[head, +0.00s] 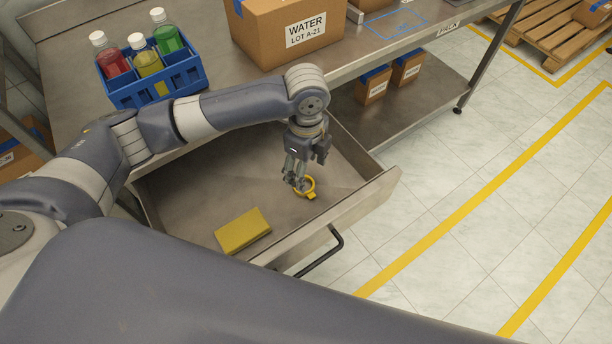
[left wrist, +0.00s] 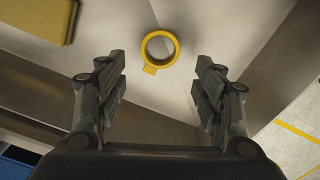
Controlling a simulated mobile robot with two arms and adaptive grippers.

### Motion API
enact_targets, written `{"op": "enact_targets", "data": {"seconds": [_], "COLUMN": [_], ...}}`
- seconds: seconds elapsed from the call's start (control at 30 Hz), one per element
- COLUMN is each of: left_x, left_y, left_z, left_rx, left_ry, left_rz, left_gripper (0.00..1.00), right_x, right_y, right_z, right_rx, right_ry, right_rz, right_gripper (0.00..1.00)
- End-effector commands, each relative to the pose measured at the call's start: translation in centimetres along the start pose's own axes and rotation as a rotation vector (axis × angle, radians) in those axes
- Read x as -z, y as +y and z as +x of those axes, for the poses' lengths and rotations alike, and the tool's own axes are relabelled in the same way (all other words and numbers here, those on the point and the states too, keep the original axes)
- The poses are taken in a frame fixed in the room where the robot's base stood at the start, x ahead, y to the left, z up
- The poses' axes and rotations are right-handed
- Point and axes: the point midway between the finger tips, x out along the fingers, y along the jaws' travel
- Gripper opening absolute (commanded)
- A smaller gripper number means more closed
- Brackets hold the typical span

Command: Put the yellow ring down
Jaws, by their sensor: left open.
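The yellow ring (head: 309,187) lies on the floor of the open drawer (head: 345,215), near its right side. It has a small tab. In the left wrist view the ring (left wrist: 146,52) shows whole, just ahead of the fingertips and between their lines. My left gripper (head: 297,183) points down into the drawer, beside the ring in the head view. In the left wrist view its fingers (left wrist: 160,75) are wide apart with nothing between them. The right gripper is not in view.
A yellow block (head: 243,231) lies in the drawer at the front left. A blue crate (head: 155,85) with several bottles and a cardboard WATER box (head: 270,35) stand on the table above. The drawer's walls and black handle (head: 322,255) border the space. Bare drawer floor lies left of the ring.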

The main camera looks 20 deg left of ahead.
Motion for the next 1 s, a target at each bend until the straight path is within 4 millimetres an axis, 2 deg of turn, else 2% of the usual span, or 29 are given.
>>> {"op": "enact_targets", "data": {"seconds": [0.1,0.3,1.0], "left_x": [0.0,0.0,0.0], "left_y": [-0.1,-0.1,0.0], "left_z": [-2.6,-5.1,-6.0], "left_rx": [0.003,0.001,0.0], "left_ry": [0.0,-0.001,0.0], "left_rz": [0.001,0.0,0.0], "left_gripper": [0.62,0.62,0.62], "right_x": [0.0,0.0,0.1], "right_y": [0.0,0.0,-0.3], "right_z": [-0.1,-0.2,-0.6], "right_rx": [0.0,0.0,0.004], "right_ry": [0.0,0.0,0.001], "right_rz": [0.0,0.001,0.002], "right_gripper": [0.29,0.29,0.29]}}
